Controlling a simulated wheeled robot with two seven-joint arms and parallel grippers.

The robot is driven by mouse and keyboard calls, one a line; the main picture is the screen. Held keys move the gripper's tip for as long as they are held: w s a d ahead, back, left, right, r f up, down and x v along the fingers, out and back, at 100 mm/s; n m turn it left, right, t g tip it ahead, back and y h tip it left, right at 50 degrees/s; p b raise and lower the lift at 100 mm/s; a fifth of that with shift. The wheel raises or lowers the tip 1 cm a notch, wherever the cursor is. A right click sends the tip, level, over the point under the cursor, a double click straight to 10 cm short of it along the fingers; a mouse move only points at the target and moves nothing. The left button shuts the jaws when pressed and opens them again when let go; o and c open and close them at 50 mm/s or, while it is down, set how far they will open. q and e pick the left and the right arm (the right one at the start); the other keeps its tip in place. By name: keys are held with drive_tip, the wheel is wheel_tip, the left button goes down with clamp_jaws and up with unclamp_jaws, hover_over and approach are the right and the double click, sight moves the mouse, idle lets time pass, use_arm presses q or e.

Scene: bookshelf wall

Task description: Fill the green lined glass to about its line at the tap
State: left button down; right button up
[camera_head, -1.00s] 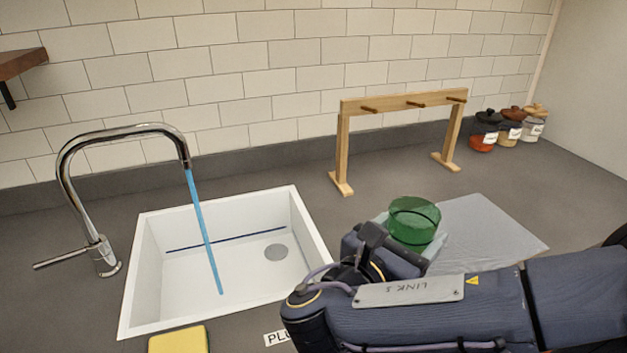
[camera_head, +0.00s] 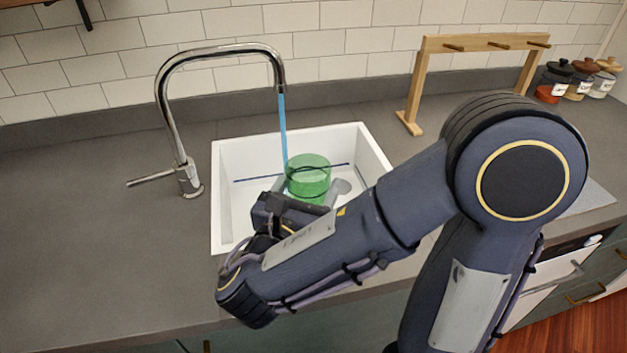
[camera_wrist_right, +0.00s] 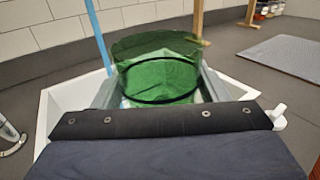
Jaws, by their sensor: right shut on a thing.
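The green lined glass (camera_head: 308,180) is upright and see-through, held over the white sink (camera_head: 377,152). My right gripper (camera_head: 306,196) is shut on it, with a finger on each side in the right wrist view (camera_wrist_right: 160,88). A dark line rings the glass (camera_wrist_right: 165,70) in that view. The chrome tap (camera_head: 222,50) arches over the sink and runs a blue stream (camera_head: 283,130). The stream comes down at the left edge of the glass in both views. I cannot tell whether it falls inside the rim, nor any water level. My left gripper is not in view.
A wooden peg rack (camera_head: 419,85) stands at the back right, with several lidded jars (camera_head: 580,80) beyond it. A grey mat (camera_head: 597,195) lies on the right counter, partly hidden by my arm. The counter left of the sink is clear.

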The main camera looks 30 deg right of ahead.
sight(301, 175)
drive_tip(key=shift+w+d+f+b, duration=0.15)
drive_tip(key=shift+w+d+b, duration=0.05)
drive_tip(key=shift+w, duration=0.95)
drive_tip(key=shift+w+d+f+b, duration=0.1)
drive_tip(key=shift+w+d+b, duration=0.1)
drive_tip(key=shift+w, duration=0.9)
drive_tip(key=shift+w+d+f+b, duration=0.15)
drive_tip(key=shift+w+d, duration=0.05)
drive_tip(key=shift+w, duration=0.95)
drive_tip(key=w+d+p, duration=0.1)
drive_tip(key=w, duration=0.9)
drive_tip(key=shift+d+f, duration=0.3)
drive_tip(key=shift+f, duration=0.15)
drive_tip(key=s+a, duration=0.1)
drive_tip(key=s, duration=0.6)
drive_tip(key=shift+s+a, duration=0.1)
drive_tip(key=shift+s+a, duration=0.2)
drive_tip(key=shift+s, duration=1)
drive_tip(key=shift+s+a, duration=0.15)
drive_tip(key=shift+s, duration=1.05)
